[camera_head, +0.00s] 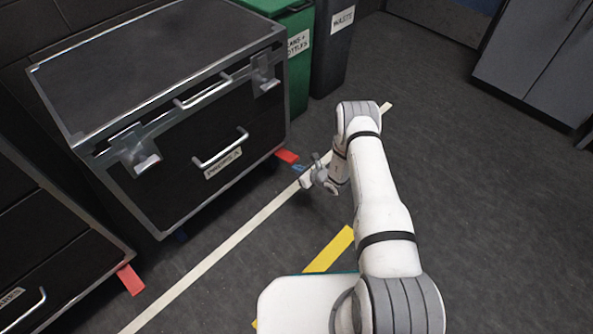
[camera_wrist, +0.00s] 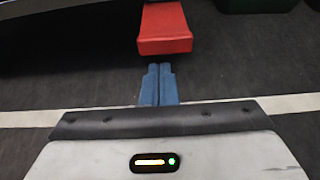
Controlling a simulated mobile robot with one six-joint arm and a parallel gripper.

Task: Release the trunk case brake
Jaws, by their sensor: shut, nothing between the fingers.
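The trunk case (camera_head: 160,125) is a black box with metal edges, latches, handles and a label on its front, at the left in the head view. A red brake pedal (camera_head: 287,156) sticks out low at its right front corner. The pedal (camera_wrist: 164,28) also shows in the wrist view, at the top centre, its flat front edge facing me. My gripper (camera_head: 300,169) is low over the floor, just right of the pedal. In the wrist view its blue fingertips (camera_wrist: 158,84) are together and empty, pointing at the pedal with a small apparent gap. Contact is not visible.
Another black case (camera_head: 45,270) stands at the lower left, with a red pedal (camera_head: 131,279) at its corner. A green bin (camera_head: 297,65) and a dark waste bin (camera_head: 333,45) stand behind the trunk case. Grey cabinets (camera_head: 530,60) are at the upper right. The floor between is open.

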